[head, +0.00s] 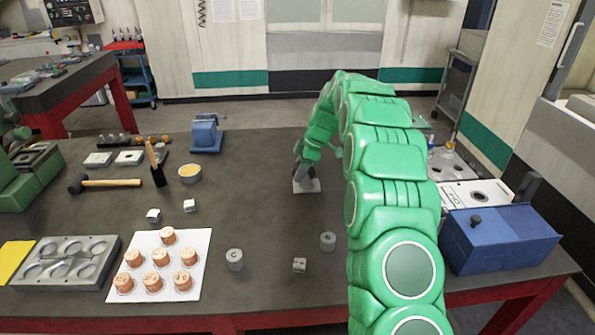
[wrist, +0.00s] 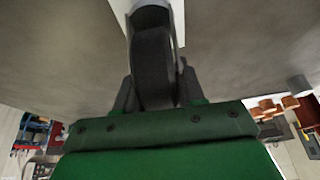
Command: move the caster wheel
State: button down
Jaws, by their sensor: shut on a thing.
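The caster wheel (wrist: 152,62) is a dark wheel in a grey metal fork and fills the top middle of the wrist view. My gripper (wrist: 155,82) has a dark finger on either side of the wheel and is shut on it. In the head view my gripper (head: 304,170) points down at the middle of the table, at the end of my green arm. The caster there is small and mostly hidden by the fingers. A pale flat plate (head: 308,187) lies directly below it; I cannot tell whether it belongs to the caster or whether the two touch.
The dark table (head: 250,205) is clear around the gripper. Small grey metal pieces (head: 234,259) stand nearer the front. A white board (head: 199,253) with several copper-coloured pieces and a grey mould base (head: 108,271) are at front left. A blue box (head: 505,240) stands right of my arm.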

jog(key=c, duration=0.6)
grip_release()
jog(key=v, duration=0.6)
jog(key=shift+d+r, duration=0.2)
jog(key=shift+r, duration=0.15)
jog(key=shift+d+r, duration=0.2)
jog(key=shift+r, duration=0.3)
